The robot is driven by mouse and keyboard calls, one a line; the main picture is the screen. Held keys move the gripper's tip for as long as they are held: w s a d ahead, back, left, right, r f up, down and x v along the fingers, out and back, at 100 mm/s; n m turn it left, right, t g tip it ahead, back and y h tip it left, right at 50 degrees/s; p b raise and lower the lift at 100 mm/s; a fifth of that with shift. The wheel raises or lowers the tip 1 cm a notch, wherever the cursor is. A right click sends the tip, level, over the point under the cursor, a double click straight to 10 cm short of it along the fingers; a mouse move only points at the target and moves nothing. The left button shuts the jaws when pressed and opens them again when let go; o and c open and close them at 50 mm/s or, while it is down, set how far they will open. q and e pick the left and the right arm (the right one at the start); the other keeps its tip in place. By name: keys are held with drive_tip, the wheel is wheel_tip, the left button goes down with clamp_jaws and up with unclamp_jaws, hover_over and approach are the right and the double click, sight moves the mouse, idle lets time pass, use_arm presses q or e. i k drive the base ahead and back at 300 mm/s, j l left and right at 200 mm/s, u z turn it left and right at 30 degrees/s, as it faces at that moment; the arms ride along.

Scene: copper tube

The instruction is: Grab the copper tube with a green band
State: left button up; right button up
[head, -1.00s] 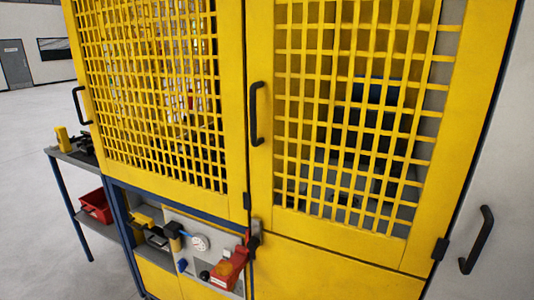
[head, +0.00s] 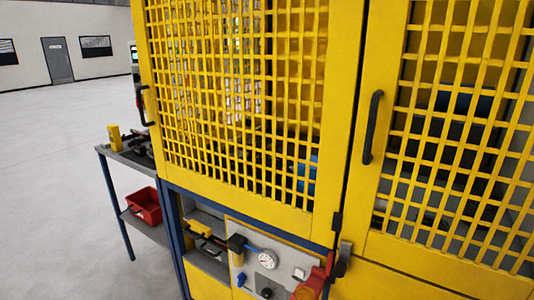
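No copper tube with a green band can be made out in the head view. Neither of my grippers shows. A yellow machine cabinet (head: 345,140) with grid doors fills the middle and right. The left grid door (head: 235,198) and the right grid door (head: 430,248) both look shut. Behind the mesh are blue and dark parts too broken up by the grid to identify.
A side table (head: 103,151) at the left carries a yellow item (head: 114,138) and dark tools, with a red bin (head: 145,206) on its lower shelf. A gauge panel (head: 250,262) sits below the doors. Open grey floor (head: 50,200) lies to the left.

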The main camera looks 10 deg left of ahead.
sight(134, 131)
drive_tip(key=i+j+u, duration=0.15)
drive_tip(key=j, duration=0.3)
drive_tip(key=i+j+u, duration=0.15)
drive_tip(key=j, duration=0.3)
drive_tip(key=i+j+u, duration=0.2)
drive_tip(key=j, duration=0.2)
drive_tip(key=i+j+u, duration=0.15)
drive_tip(key=i+j, duration=0.3)
drive_tip(key=j, duration=0.15)
drive_tip(key=i+j+u, duration=0.1)
drive_tip(key=i+j, duration=0.2)
drive_tip(key=j, duration=0.15)
